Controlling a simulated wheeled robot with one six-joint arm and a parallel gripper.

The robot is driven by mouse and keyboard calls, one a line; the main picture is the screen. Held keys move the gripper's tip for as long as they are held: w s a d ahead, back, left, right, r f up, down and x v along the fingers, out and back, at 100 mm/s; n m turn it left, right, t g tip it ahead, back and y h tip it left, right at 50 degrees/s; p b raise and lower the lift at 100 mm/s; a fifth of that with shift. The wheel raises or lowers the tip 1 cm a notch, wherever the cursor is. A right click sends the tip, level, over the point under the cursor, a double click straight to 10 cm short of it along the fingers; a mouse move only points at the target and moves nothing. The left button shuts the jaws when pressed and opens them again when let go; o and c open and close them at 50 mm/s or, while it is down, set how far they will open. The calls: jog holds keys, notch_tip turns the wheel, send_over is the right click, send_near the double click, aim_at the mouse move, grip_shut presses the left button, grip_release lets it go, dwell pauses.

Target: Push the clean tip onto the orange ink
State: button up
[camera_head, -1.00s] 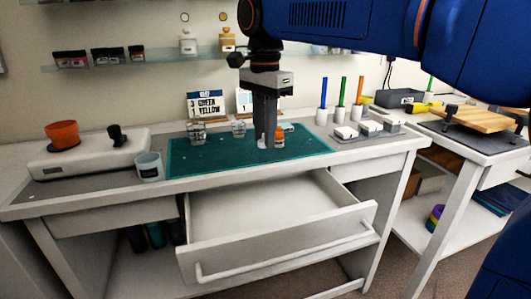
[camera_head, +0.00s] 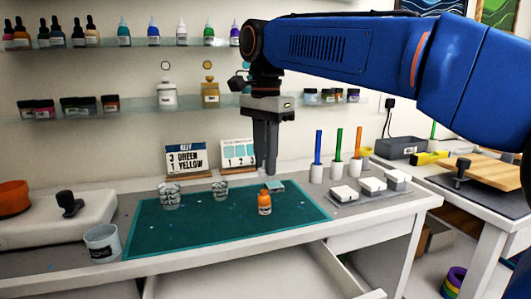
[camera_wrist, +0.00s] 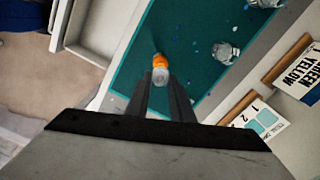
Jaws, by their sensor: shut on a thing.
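The orange ink (camera_head: 264,203) is a small orange bottle with a pale label, upright on the teal mat (camera_head: 150,228). It also shows in the wrist view (camera_wrist: 159,60), just beyond my fingertips. My gripper (camera_head: 265,172) points straight down, with its fingertips above the bottle and apart from it. In the wrist view its fingers (camera_wrist: 162,90) are close together around a small whitish piece (camera_wrist: 160,76), which looks like the clean tip. The fingers hide most of it, and it does not show clearly in the head view.
Glass cups (camera_head: 170,196) stand left on the mat, and a pale cup (camera_head: 102,243) at its left edge. Recipe cards (camera_head: 186,158) stand behind. Coloured pens (camera_head: 337,143) and white blocks (camera_head: 372,185) are at right. A drawer (camera_head: 240,275) is open below the bench front.

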aim_at(266, 190)
jog(key=shift+f, duration=1.85)
jog(key=shift+f, duration=0.15)
dwell(0.8)
jog(key=o, duration=1.1)
jog(key=shift+o, duration=0.4)
jog(key=o, duration=0.4)
jog(key=shift+c, duration=0.2)
jog(key=shift+r, duration=3.5)
jog(key=shift+c, duration=0.2)
